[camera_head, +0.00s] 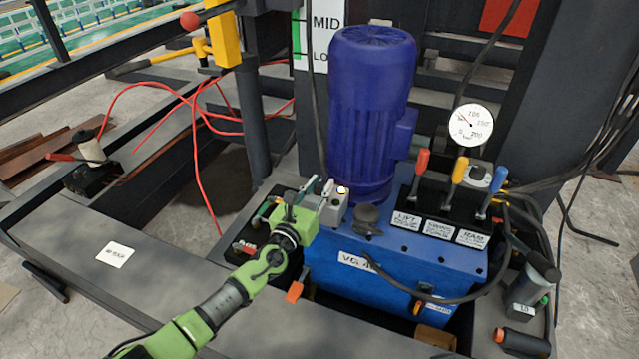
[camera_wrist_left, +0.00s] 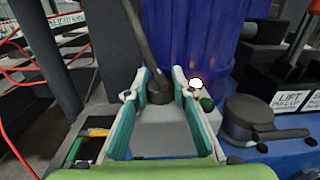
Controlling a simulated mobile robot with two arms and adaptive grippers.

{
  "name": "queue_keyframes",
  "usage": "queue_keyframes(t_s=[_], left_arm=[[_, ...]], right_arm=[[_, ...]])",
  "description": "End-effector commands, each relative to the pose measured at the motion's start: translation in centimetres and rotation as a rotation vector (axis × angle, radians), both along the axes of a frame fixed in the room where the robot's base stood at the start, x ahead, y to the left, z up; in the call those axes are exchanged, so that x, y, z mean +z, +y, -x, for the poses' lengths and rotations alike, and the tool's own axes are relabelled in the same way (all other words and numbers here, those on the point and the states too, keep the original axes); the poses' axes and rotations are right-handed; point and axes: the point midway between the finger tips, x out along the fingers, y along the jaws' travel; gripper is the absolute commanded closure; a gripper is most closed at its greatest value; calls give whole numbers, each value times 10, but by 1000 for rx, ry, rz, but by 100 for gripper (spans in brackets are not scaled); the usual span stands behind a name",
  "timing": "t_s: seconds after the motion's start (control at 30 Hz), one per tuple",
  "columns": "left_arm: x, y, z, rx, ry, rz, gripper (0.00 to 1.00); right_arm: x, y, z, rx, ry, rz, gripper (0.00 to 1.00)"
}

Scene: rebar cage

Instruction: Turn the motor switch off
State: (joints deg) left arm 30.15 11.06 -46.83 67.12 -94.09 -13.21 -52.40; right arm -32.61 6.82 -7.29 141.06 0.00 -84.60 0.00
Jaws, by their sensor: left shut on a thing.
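The motor switch is a small grey box (camera_head: 334,212) in front of the blue motor, with a dark lever and a lit lamp (camera_head: 342,191) on top. In the left wrist view the dark lever (camera_wrist_left: 145,45) rises from a round base on the box (camera_wrist_left: 165,140). The glowing lamp (camera_wrist_left: 195,84) and a green button (camera_wrist_left: 207,103) are right of it. My left gripper (camera_head: 312,190) is at the box, its teal fingers (camera_wrist_left: 160,85) on either side of the lever's lower part, shut on it. The fingers partly hide the box. My right gripper is not in view.
The ribbed blue motor (camera_head: 370,110) stands close behind the switch on a blue tank (camera_head: 400,262). A dark cap (camera_head: 367,217) is close right. Red, yellow and blue levers (camera_head: 457,172) and a gauge (camera_head: 470,125) stand farther right. A black hose (camera_head: 430,297) crosses the tank front.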

Motion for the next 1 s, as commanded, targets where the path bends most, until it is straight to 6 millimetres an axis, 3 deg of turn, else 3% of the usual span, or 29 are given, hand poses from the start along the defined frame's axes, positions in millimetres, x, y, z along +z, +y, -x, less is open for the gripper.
queue_keyframes(t_s=[0.03, 0.3, 0.57, 0.83, 1.0], left_arm=[[9, 0, -3, 13, -9, 7, 98], [10, 0, -3, 61, -11, 7, 98], [10, 0, -3, 128, -9, 9, 98], [9, -2, -2, 268, -7, 10, 98], [7, -1, -2, 379, -7, 9, 98]], right_arm=[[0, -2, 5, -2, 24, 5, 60], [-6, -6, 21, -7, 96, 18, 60], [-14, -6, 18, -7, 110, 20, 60], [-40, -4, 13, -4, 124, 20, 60], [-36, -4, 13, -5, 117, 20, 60]])
